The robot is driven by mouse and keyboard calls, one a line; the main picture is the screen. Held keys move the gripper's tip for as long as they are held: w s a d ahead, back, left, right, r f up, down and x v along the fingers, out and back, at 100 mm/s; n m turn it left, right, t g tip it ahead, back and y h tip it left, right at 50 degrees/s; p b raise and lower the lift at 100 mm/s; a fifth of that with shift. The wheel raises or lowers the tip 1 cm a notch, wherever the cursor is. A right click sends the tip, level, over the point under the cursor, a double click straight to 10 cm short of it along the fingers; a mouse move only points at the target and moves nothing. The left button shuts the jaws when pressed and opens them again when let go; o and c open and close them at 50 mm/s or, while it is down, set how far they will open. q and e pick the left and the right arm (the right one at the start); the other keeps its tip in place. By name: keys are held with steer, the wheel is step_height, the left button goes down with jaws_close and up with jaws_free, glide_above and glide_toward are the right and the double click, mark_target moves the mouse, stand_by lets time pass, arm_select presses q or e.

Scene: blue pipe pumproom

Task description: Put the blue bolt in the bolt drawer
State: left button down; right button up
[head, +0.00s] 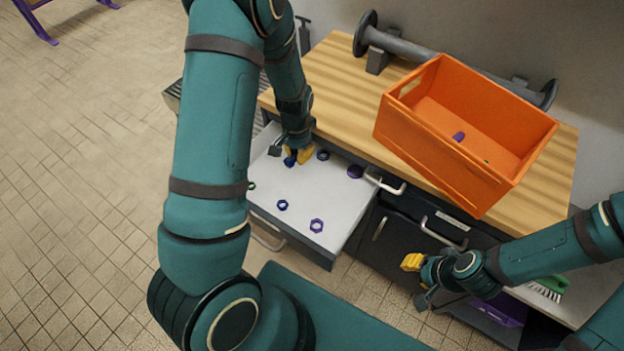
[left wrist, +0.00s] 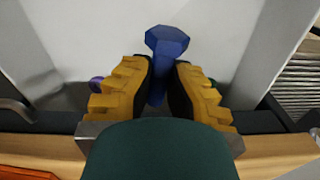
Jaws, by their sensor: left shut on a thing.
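My left gripper (head: 297,156) reaches down into an open drawer with a white floor (head: 290,180) and is shut on the blue bolt (head: 290,161). In the left wrist view the gripper (left wrist: 165,90) pinches the bolt's shaft, with its hex head (left wrist: 167,40) sticking out beyond the fingertips over the white floor. I cannot tell whether the bolt touches the floor. My right gripper (head: 411,263) is away at the lower right, in front of the cabinet; its finger gap is unclear. No label shows which drawer this is.
In the drawer lie a blue nut (head: 282,204), a purple nut (head: 317,225), a dark ring-like piece (head: 322,155) and a purple piece (head: 355,171). An orange crate (head: 425,150) with small pieces stands on the wooden bench top (head: 335,75). A brush (head: 548,287) lies lower right.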

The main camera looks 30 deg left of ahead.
mark_target(299, 179)
arm_select(q)
step_height(299, 179, down, 10)
steer(key=shift+f+b, duration=0.15)
steer(key=shift+b, duration=1.05)
steer(key=shift+f, duration=0.1)
steer(key=c, duration=1.1)
jaws_free()
steer(key=shift+c, duration=0.2)
steer(key=shift+r, duration=0.45)
step_height(299, 179, up, 12)
steer(key=p, duration=0.3)
steer(key=shift+f, duration=0.25)
